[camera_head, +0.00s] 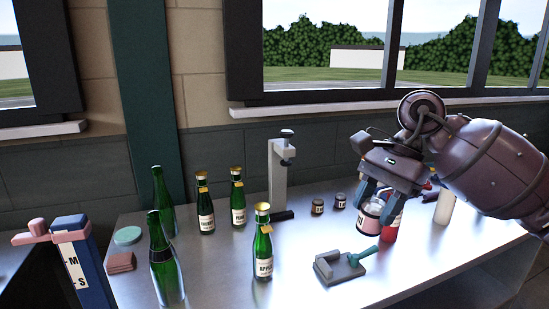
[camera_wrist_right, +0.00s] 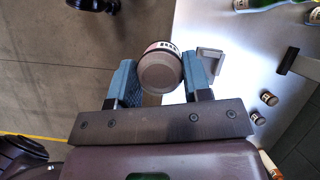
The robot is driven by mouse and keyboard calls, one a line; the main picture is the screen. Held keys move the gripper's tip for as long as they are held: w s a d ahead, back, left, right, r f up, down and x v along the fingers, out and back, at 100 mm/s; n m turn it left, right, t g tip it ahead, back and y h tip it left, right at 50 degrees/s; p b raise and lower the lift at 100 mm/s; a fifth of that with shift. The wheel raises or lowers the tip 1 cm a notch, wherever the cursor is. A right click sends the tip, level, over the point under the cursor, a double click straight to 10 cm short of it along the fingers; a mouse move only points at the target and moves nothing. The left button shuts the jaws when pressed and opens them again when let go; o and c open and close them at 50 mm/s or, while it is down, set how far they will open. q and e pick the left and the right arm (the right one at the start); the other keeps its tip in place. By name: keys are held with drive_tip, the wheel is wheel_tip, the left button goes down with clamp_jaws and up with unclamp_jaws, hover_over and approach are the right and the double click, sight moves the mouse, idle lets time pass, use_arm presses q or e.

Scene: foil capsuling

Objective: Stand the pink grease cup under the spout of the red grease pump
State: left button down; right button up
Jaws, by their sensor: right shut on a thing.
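My right gripper (camera_head: 373,197) is shut on the pink grease cup (camera_head: 369,225), a small round cup with a white label. In the head view the cup hangs under the fingers near the table's right part; I cannot tell whether its base touches the table. In the right wrist view the cup (camera_wrist_right: 160,72) shows its round brownish end between the two blue fingers (camera_wrist_right: 157,85). A red thing (camera_head: 391,227), which looks like part of the red grease pump, shows right beside the cup. The gripper and arm hide most of it, and I cannot make out the spout. My left gripper is not in view.
Green bottles (camera_head: 264,250) stand on the metal table (camera_head: 215,280) left of the cup. A grey fixture with a green handle (camera_head: 340,266) lies in front. Two small dark jars (camera_head: 317,207) and a grey stand (camera_head: 279,180) are behind. A white cylinder (camera_head: 444,207) stands at right.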

drive_tip(key=s+d+f+n+g+h, duration=0.1)
drive_tip(key=f+n, duration=0.4)
drive_tip(key=f, duration=0.6)
drive_tip(key=s+d+f+n+g+h, duration=0.1)
drive_tip(key=s+f+n, duration=0.4)
drive_tip(key=f, duration=0.6)
drive_tip(key=shift+s+d+g+h, duration=0.3)
drive_tip(key=shift+s+d+h, duration=0.5)
drive_tip(key=shift+d, duration=0.05)
drive_tip(key=shift+w, duration=0.1)
